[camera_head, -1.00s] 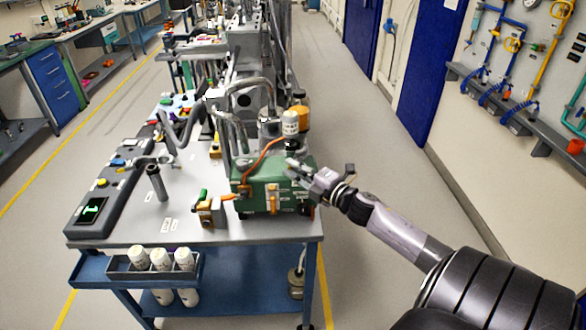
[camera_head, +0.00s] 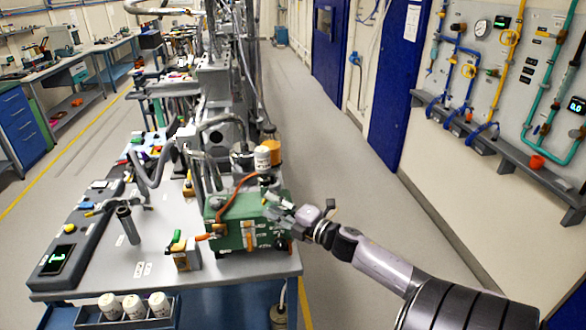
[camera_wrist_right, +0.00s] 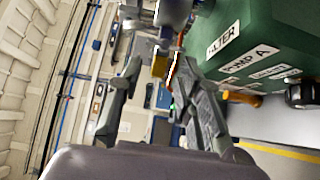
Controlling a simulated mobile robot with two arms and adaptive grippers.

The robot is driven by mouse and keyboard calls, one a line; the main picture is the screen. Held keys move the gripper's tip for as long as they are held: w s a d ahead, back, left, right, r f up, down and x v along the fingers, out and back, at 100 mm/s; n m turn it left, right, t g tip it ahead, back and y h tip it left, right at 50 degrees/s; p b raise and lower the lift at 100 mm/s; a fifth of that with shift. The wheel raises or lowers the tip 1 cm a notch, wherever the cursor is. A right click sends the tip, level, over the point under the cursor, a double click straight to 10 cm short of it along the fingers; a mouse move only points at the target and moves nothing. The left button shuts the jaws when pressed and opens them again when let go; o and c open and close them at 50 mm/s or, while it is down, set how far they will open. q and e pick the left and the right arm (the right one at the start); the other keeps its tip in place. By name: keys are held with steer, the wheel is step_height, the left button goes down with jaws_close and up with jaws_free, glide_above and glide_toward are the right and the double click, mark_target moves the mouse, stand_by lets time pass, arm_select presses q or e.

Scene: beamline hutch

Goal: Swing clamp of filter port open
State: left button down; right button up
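A green pump box (camera_head: 230,232) stands at the near right of the cart. In the right wrist view its side (camera_wrist_right: 265,25) carries a "FILTER" label (camera_wrist_right: 222,40) and a "PUMP A" label (camera_wrist_right: 250,62). A white-capped bottle (camera_head: 262,158) shows above the box in the head view. My right gripper (camera_head: 272,206) is at the box's upper right corner. In the wrist view its two fingers (camera_wrist_right: 158,80) are apart, with grey metal parts (camera_wrist_right: 172,14) just beyond the tips. I cannot clearly tell the filter port's clamp among these parts. My left gripper is not in view.
The cart top (camera_head: 150,255) holds a dark control strip (camera_head: 62,262), an upright grey post (camera_head: 128,225) and a small orange-handled block (camera_head: 186,252). White bottles sit in a front tray (camera_head: 88,315). The floor (camera_head: 350,170) right of the cart is clear up to the wall.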

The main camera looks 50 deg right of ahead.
steer(key=s, duration=1)
steer(key=shift+d, duration=0.4)
